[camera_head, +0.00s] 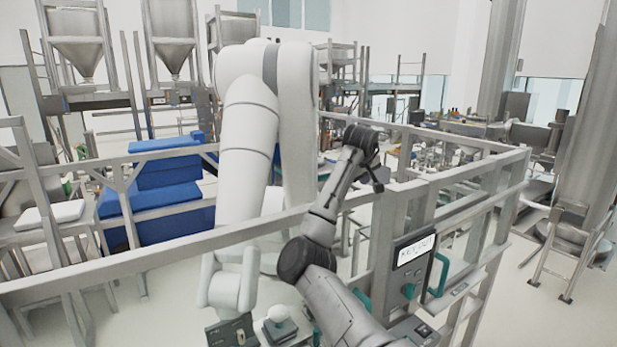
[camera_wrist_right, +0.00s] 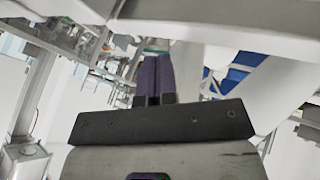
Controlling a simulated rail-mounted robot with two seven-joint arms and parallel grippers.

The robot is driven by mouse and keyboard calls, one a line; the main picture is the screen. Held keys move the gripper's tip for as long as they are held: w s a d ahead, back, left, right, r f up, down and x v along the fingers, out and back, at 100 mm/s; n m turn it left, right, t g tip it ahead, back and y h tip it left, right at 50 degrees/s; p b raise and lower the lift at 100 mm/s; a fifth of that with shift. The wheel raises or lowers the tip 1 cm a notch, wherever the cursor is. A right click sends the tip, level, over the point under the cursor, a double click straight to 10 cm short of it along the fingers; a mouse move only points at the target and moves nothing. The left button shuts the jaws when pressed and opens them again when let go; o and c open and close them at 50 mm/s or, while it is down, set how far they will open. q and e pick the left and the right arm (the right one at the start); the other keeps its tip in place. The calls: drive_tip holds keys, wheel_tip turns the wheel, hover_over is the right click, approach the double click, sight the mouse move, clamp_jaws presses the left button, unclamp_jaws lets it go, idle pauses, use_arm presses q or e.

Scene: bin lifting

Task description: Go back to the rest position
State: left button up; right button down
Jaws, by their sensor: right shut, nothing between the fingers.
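My dark right arm rises from the bottom middle of the head view. Its right gripper (camera_head: 376,186) is at the far end, beside the metal railing, small and partly hidden by the wrist. In the right wrist view the two dark fingers of the right gripper (camera_wrist_right: 155,62) lie side by side, shut, with nothing between them. My left gripper is not in view. No bin is in my right gripper.
A large white robot arm (camera_head: 250,130) stands left of my right arm. A grey metal railing (camera_head: 130,278) runs across the front. A panel with a screen (camera_head: 415,250) is at right. Blue boxes (camera_head: 160,210) are behind the railing at left. Open floor (camera_head: 530,325) shows at far right.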

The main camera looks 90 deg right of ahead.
drive_tip(key=shift+w+a+r, duration=0.1)
drive_tip(key=shift+a+r, duration=0.3)
drive_tip(key=shift+r, duration=0.15)
